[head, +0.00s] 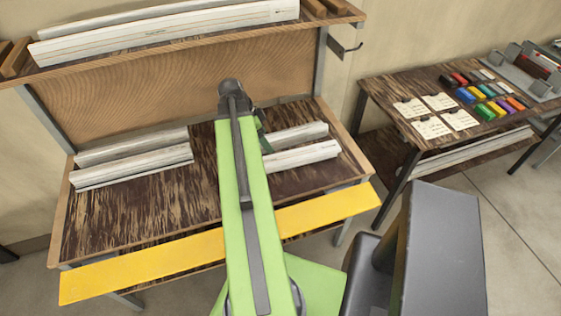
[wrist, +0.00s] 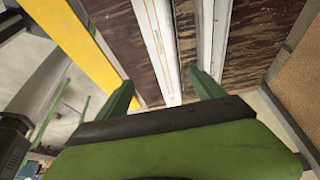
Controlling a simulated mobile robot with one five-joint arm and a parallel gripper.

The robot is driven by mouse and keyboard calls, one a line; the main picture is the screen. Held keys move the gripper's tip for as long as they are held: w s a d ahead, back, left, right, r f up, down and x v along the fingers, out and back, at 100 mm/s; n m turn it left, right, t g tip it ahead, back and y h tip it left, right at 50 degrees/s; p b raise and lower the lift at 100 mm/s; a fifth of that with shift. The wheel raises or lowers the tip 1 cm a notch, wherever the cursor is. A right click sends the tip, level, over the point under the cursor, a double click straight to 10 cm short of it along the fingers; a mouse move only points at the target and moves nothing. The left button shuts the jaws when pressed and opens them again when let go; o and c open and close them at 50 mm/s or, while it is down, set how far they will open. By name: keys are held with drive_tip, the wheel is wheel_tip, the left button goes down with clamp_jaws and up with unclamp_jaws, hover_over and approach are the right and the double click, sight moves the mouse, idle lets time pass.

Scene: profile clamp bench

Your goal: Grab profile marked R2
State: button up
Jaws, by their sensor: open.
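Two whitish profiles lie on the right half of the bench in the head view, a rear one (head: 295,137) and a front one (head: 302,155). Another pair of profiles (head: 135,165) lies on the left half. No R2 mark is readable. In the wrist view my gripper (wrist: 162,92) is open, its two green fingers spread. Another pale profile (wrist: 212,35) shows beyond the right finger. In the head view my arm hides most of the gripper.
A yellow strip (head: 150,265) runs along the bench's front edge. A shelf above holds long white profiles (head: 165,31). A second table (head: 400,90) to the right carries paper notes and coloured blocks. Bare dark wood (head: 150,212) lies in front of the left pair.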

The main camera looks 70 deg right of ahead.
sight(280, 158)
drive_tip(key=b+x, duration=0.5)
drive_tip(key=x, duration=0.1)
drive_tip(key=b+x, duration=0.5)
drive_tip(key=shift+w+f+b, duration=0.1)
drive_tip(key=shift+f+b, duration=0.25)
drive_tip(key=shift+f, duration=0.15)
drive_tip(key=shift+d+f, duration=0.1)
drive_tip(key=shift+f, duration=0.1)
drive_tip(key=shift+s+r, duration=0.1)
drive_tip(key=shift+s, duration=0.1)
drive_tip(key=b+x, duration=0.5)
drive_tip(key=shift+d, duration=0.3)
drive_tip(key=shift+w, duration=0.1)
clamp_jaws()
